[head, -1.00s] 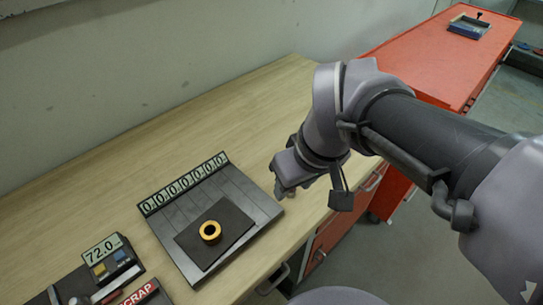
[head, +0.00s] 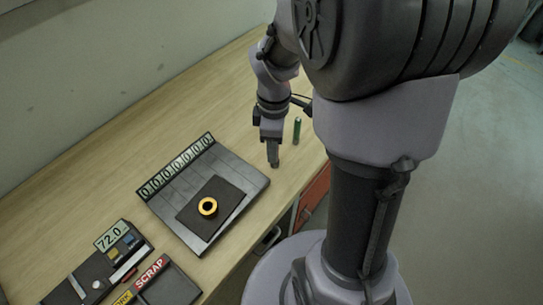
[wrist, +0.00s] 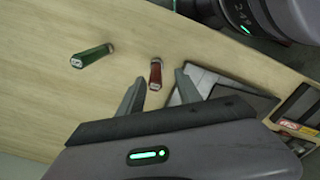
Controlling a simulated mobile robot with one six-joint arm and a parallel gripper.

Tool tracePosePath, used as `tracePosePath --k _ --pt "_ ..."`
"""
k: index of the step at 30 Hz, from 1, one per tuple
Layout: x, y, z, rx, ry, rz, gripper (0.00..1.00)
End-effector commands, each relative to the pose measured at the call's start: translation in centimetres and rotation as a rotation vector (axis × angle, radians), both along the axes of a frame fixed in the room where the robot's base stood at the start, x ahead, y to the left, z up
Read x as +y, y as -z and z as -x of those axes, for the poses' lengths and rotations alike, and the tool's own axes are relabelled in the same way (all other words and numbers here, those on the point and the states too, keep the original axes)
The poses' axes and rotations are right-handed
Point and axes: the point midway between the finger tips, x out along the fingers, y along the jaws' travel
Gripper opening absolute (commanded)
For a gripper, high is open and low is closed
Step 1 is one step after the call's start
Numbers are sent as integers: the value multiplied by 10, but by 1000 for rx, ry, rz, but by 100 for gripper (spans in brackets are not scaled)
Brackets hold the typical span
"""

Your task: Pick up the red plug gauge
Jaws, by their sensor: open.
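The red plug gauge (wrist: 155,74) lies or stands on the wooden bench in the wrist view; which, I cannot tell. It shows between and just beyond the open fingertips of my gripper (wrist: 159,77), with no visible contact. In the head view my gripper (head: 273,158) points down over the bench, behind the grey display tray. The red gauge cannot be made out there. A green plug gauge (wrist: 92,55) is left of the red one in the wrist view. It stands upright right of my gripper in the head view (head: 297,130).
The grey tray (head: 165,208) has a row of digit displays and a black mat bearing a yellow ring (head: 208,206). A 72.0 readout device (head: 122,247) and a SCRAP tray (head: 165,285) are at lower left. The bench behind the display tray is clear.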

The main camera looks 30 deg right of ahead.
Motion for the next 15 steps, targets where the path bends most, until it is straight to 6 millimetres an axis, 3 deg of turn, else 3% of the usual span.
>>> tracePosePath --k 6,12,15 --pt "-4 45 -4 2 -1 0 41" --pt "-4 44 -4 -1 -1 1 41" --pt "-4 44 -4 0 -1 0 23"
